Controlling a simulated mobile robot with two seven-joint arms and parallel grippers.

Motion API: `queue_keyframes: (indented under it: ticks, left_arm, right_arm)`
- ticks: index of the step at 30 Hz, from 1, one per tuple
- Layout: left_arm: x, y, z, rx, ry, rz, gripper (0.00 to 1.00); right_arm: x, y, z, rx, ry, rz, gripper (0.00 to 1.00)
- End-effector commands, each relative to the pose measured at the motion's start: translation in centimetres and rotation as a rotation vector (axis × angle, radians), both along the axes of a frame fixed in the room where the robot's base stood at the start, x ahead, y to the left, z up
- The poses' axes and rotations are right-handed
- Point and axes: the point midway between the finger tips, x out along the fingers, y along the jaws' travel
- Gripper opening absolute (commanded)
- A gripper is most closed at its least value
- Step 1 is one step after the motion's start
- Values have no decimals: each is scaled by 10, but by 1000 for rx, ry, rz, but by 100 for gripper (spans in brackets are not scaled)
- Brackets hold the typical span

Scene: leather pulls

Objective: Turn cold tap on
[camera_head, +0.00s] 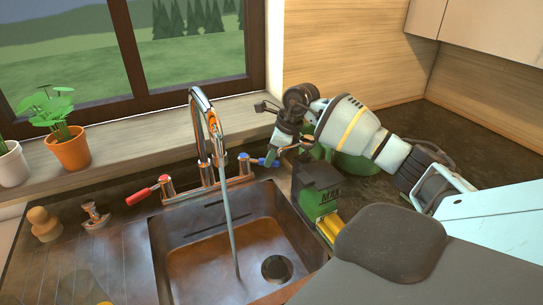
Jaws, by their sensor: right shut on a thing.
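The chrome tap (205,120) stands behind the sink, with a tall curved spout. A thin stream of water (230,220) falls from the spout into the sink basin. The cold handle, blue-tipped (267,160), sticks out from the right side of the tap. The hot handle, red-tipped (140,195), sticks out on the left. My right gripper (280,150) reaches in from the right and is shut at the blue handle. Its fingers partly hide the end of that handle. My left gripper is not in view.
The sink (165,255) is set into the dark counter (110,250). A dark and green box (318,190) stands below my right wrist, with a green rounded thing (352,165) behind it. Potted plants (71,150) stand on the left sill. Wooden stoppers (44,222) stand at the left.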

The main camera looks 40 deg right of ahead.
Motion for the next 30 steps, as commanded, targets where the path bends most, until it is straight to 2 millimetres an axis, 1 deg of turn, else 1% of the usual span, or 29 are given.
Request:
queue_keyframes:
  ticks: [1,5,6,13,16,20,27,30]
  left_arm:
    - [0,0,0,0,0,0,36]
    - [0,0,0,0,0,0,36]
    - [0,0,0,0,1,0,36]
    - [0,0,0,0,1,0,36]
    - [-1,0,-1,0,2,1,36]
    - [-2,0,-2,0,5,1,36]
    - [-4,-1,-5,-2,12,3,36]
    - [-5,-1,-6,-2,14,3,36]
  right_arm:
    - [0,-1,1,0,-2,-3,19]
    - [0,-1,1,0,-2,-2,36]
    - [0,-1,1,1,-2,-1,37]
    - [0,0,1,0,-1,-1,37]
    - [-1,-2,5,0,-1,0,37]
    - [-6,-6,20,-3,-4,-2,37]
    - [-18,-14,54,-2,-4,-2,37]
    - [-21,-16,65,0,-2,-2,37]
